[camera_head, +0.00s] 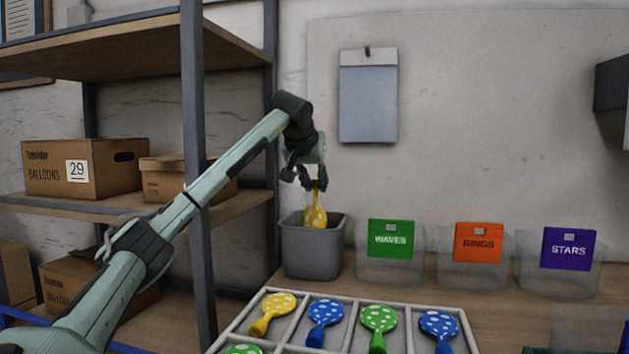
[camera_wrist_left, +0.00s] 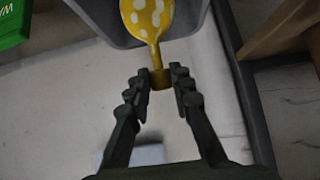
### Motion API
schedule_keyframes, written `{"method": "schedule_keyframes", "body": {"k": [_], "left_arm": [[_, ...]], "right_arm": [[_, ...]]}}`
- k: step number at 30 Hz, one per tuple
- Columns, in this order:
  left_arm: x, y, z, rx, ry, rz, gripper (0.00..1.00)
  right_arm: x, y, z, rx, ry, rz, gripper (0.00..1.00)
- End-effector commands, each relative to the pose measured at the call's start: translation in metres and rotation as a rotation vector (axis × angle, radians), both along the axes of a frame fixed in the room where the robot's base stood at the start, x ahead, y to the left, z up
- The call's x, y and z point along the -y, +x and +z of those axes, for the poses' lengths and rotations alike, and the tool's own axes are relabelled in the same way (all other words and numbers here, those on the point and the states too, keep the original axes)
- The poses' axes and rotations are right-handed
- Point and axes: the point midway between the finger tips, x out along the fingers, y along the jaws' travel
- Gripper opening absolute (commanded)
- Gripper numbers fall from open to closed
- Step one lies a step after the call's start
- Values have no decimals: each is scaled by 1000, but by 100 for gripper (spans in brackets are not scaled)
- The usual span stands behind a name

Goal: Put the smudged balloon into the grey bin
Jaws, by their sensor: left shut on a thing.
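A yellow balloon with white dots (camera_head: 314,214) hangs neck-up from my left gripper (camera_head: 307,184), over the grey bin (camera_head: 313,264). Its round end is about level with the bin's rim, and I cannot tell how far it reaches inside. In the left wrist view my left gripper (camera_wrist_left: 160,80) is shut on the neck of the yellow balloon (camera_wrist_left: 148,18). The grey bin (camera_wrist_left: 244,95) shows around it there. No smudge can be made out on the side I see. My right gripper is not in view.
A divided tray (camera_head: 298,312) in front holds several dotted balloons. Clear bins labelled WAVES (camera_head: 390,240), RINGS (camera_head: 478,243) and STARS (camera_head: 568,249) stand right of the grey bin. A shelf post (camera_head: 197,180) stands at left, by my left arm.

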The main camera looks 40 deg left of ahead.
Motion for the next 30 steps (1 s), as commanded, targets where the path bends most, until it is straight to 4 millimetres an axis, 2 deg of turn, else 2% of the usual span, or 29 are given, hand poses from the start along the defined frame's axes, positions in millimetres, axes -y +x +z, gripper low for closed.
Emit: {"method": "schedule_keyframes", "body": {"k": [3, 4, 10, 19, 28, 30], "left_arm": [[0, 0, 0, 0, 0, 0, 11], [0, 0, 0, 0, 0, 0, 23], [0, 0, 0, 0, 0, 0, 46], [0, 0, 3, 0, 0, 0, 46], [0, 0, 33, 1, 0, 0, 46], [0, 1, 37, 3, -1, 1, 46]], "right_arm": [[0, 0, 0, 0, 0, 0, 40], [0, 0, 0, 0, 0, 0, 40], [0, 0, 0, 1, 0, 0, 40], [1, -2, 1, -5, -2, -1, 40], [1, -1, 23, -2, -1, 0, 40], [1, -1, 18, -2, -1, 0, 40]]}}
